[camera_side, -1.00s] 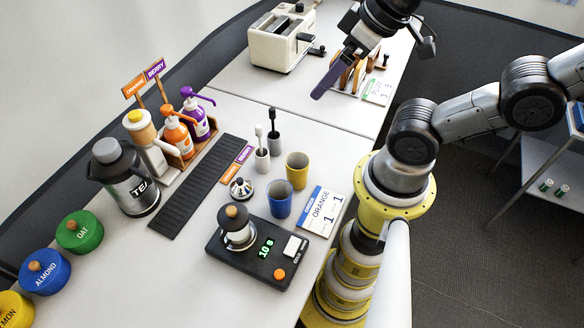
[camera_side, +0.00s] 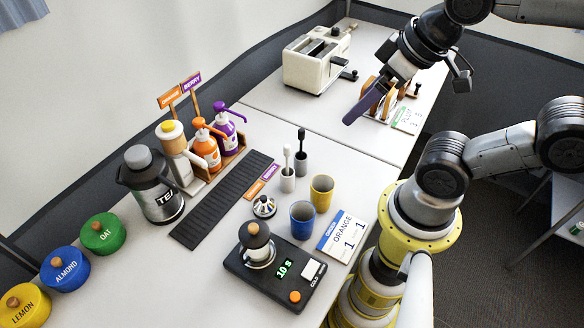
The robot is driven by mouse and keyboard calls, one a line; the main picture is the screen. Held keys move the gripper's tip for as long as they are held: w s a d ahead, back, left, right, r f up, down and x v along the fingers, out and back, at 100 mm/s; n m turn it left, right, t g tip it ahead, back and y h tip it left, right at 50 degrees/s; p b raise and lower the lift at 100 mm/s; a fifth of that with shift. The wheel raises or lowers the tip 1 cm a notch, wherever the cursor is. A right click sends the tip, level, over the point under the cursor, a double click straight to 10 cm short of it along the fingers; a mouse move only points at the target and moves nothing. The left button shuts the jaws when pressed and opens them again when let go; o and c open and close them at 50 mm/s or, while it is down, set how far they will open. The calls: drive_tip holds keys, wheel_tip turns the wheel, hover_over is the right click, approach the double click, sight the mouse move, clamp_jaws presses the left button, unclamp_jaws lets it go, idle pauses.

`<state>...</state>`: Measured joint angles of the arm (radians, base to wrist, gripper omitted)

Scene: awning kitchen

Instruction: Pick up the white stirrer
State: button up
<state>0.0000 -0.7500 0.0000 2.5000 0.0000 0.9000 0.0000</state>
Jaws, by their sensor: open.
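The white stirrer (camera_side: 287,158) stands upright in a small white holder (camera_side: 287,182) near the middle of the table. A dark stirrer (camera_side: 301,141) stands in a grey holder (camera_side: 301,163) just behind it, to the right. My gripper (camera_side: 362,106) is above the table, up and to the right of both stirrers, and apart from them. It is open and nothing shows in its jaws.
A yellow cup (camera_side: 321,192) and a blue cup (camera_side: 302,221) stand close in front of the stirrers. A black drip mat (camera_side: 222,200) lies to the left. A black scale (camera_side: 273,278) is in front. A toaster (camera_side: 309,66) and a rack (camera_side: 381,103) are behind.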

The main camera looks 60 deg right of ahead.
drive_tip(key=shift+c, duration=0.2)
idle(0.3)
drive_tip(key=c, duration=0.6)
drive_tip(key=shift+c, duration=0.2)
drive_tip(key=n+g, duration=0.6)
drive_tip(key=n, duration=1)
hover_over(287, 156)
drive_tip(key=d, duration=0.2)
drive_tip(key=f, duration=1)
drive_tip(key=shift+w+a+f, duration=0.1)
drive_tip(key=shift+w+a, duration=0.15)
drive_tip(key=shift+w, duration=0.1)
wheel_tip(287, 156, down, 8)
drive_tip(key=shift+s+f, duration=0.15)
drive_tip(key=shift+f, duration=0.05)
drive_tip(key=shift+a+f, duration=0.2)
drive_tip(key=shift+f, duration=1.25)
drive_tip(key=shift+a+f, duration=0.15)
drive_tip(key=shift+f, duration=1.25)
